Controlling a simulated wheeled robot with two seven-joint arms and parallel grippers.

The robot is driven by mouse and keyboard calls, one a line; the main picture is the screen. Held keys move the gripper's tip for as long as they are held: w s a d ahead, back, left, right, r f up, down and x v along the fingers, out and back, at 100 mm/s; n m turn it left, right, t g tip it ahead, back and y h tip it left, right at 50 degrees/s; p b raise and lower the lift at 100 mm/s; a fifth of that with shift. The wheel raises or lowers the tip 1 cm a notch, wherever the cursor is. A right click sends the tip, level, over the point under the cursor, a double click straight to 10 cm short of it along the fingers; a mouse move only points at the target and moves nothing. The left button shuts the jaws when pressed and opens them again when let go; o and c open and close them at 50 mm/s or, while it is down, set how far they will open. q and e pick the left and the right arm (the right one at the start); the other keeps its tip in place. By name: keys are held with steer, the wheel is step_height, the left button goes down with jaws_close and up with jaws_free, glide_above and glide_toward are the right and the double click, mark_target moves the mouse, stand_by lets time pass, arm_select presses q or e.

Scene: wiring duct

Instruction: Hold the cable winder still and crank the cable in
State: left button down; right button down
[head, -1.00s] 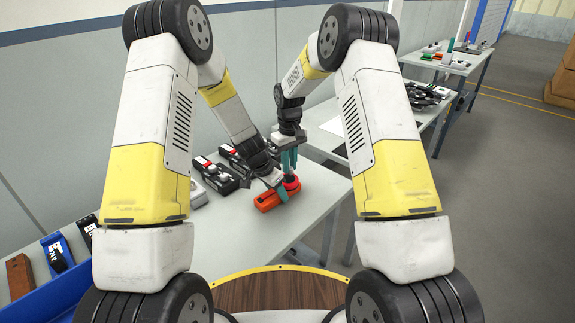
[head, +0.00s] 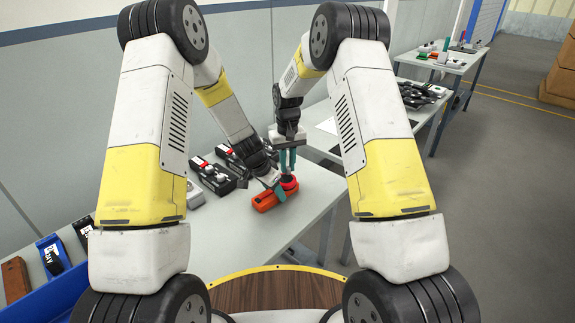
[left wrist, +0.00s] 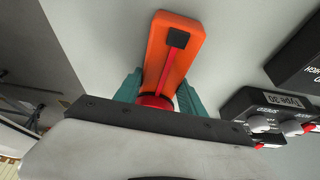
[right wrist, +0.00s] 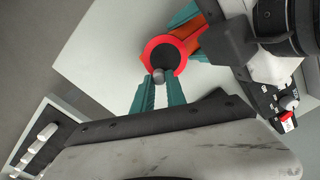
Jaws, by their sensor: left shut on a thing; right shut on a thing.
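The cable winder (head: 265,202) is an orange block with a red reel (head: 289,184) at one end, lying on the grey table. My left gripper (head: 277,188) is shut on the body near the reel, a teal finger on each side (left wrist: 158,92). In the right wrist view the red reel (right wrist: 149,50) has a dark centre and a small grey crank knob (right wrist: 158,75). My right gripper (right wrist: 160,84) points down from above, shut on that knob.
Dark control boxes with knobs (head: 213,178) stand left of the winder, close to my left arm. A blue bin (head: 45,300) is at the lower left. A second table (head: 325,128) stands behind. The tabletop right of the winder (head: 322,190) is clear.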

arm_select(q)
steer(key=shift+w+r, duration=0.25)
steer(key=shift+w, duration=0.1)
arm_select(e)
steer(key=shift+s+a+f, duration=0.1)
steer(key=shift+s+f, duration=0.15)
steer(key=shift+s, duration=0.05)
steer(key=c, duration=1.5)
jaws_free()
steer(key=shift+c, duration=0.2)
arm_select(q)
steer(key=shift+s, duration=0.1)
arm_select(e)
steer(key=shift+o, duration=1)
steer(key=shift+w+r, duration=0.1)
arm_select(q)
steer(key=shift+s+f, duration=0.1)
arm_select(e)
steer(key=shift+w, duration=0.1)
arm_select(q)
steer(key=shift+f, duration=0.1)
arm_select(e)
step_height(320, 180, up, 12)
